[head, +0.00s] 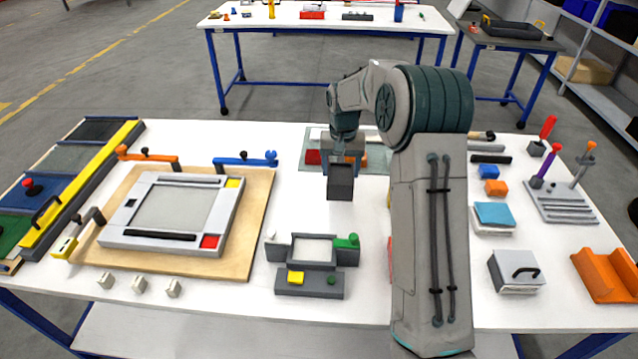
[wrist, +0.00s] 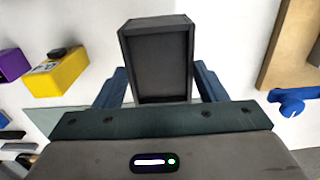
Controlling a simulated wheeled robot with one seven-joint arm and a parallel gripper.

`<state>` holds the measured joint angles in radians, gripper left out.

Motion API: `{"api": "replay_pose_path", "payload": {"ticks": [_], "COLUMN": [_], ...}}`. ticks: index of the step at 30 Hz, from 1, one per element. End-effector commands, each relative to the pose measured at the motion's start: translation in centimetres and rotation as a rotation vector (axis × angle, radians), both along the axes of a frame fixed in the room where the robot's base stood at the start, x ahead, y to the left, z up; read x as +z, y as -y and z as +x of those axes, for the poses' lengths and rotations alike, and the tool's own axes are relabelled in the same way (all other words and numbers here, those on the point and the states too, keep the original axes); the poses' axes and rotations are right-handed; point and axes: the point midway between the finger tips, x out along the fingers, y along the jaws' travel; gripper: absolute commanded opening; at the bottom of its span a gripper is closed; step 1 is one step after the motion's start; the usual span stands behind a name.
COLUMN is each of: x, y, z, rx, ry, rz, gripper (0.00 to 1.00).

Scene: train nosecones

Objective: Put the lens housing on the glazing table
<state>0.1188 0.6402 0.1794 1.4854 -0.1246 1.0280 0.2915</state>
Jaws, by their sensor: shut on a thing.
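The lens housing appears to be a dark grey open-faced box (head: 340,186), held in my gripper (head: 342,165) above the middle of the near white table (head: 330,225). In the wrist view, the dark box (wrist: 158,62) sits between the blue fingers of my gripper (wrist: 158,82), one on each side. Its recessed face is turned toward the wrist camera. I cannot tell whether its lower end touches the tabletop. A second white table (head: 330,24) with blue legs stands behind; no label shows which one is the glazing table.
A wooden board (head: 255,215) with a pale frame (head: 225,205) lies to the left. A grey fixture (head: 310,284) with green and yellow parts stands in front of the box. Blue (head: 245,161) and orange clamps are at the back left. My arm hides part of the table right of centre.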

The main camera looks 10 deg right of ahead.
Motion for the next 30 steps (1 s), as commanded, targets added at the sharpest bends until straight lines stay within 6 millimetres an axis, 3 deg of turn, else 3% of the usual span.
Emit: {"api": "replay_pose_path", "payload": {"ticks": [3, 16, 27, 28, 30], "x": [-1.8, -6.3, -7.1, -7.0, -6.9], "y": [-0.1, -0.2, -0.3, -0.3, -0.3], "z": [-0.1, 0.0, 0.0, 0.0, 0.0], "rx": [0.001, 0.003, 0.005, 0.005, 0.005], "ry": [-0.003, -0.001, 0.001, 0.001, 0.001], "rz": [0.001, 0.001, 0.001, 0.0, 0.0], "gripper": [0.2, 0.2, 0.2, 0.7, 0.87]}}
